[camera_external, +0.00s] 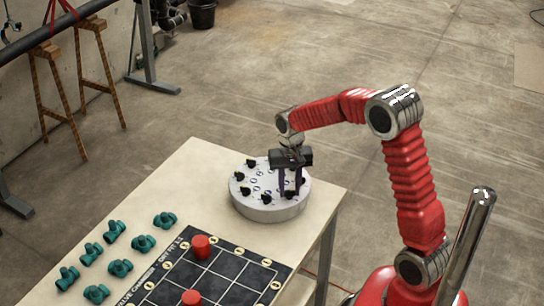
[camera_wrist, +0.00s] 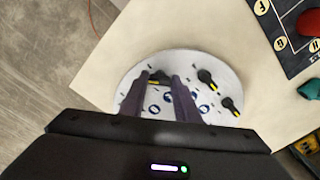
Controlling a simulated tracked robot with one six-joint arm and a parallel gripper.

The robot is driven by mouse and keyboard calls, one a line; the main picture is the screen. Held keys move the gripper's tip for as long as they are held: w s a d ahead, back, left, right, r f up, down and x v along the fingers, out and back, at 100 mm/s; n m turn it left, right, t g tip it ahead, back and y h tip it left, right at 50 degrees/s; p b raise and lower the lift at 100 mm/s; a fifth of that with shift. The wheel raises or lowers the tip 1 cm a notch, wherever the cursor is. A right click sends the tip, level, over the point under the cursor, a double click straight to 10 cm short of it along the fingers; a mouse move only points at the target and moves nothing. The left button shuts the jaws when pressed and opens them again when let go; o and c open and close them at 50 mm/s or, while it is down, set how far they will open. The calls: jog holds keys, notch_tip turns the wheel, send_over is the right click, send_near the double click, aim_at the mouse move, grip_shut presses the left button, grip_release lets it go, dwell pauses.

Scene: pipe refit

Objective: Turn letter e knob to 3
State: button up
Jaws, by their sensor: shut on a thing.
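A round white dial plate (camera_external: 268,211) lies on the table, with several black knobs around its top and blue marks near its middle. It also shows in the wrist view (camera_wrist: 222,72). My gripper (camera_external: 290,190) points down onto the near right part of the plate. In the wrist view my gripper (camera_wrist: 160,80) has its two fingers on either side of one black knob (camera_wrist: 158,79) with a yellow mark, shut on it. The fingers partly hide this knob. Its letter and numbers are too small to read, so I cannot tell its setting.
The beige table (camera_external: 190,178) carries a black grid board (camera_external: 222,262) with red round pieces (camera_external: 201,246) on it. Several green pipe fittings (camera_external: 142,243) lie left of the board. Other black knobs (camera_wrist: 207,78) stand close to the gripped one.

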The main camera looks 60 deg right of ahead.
aim_at(290, 190)
jog(key=m, duration=0.6)
dwell(0.4)
jog(key=o, duration=1)
jog(key=shift+o, duration=0.2)
jog(key=shift+r, duration=0.1)
notch_tip(290, 190, up, 14)
jog(key=shift+f, duration=0.2)
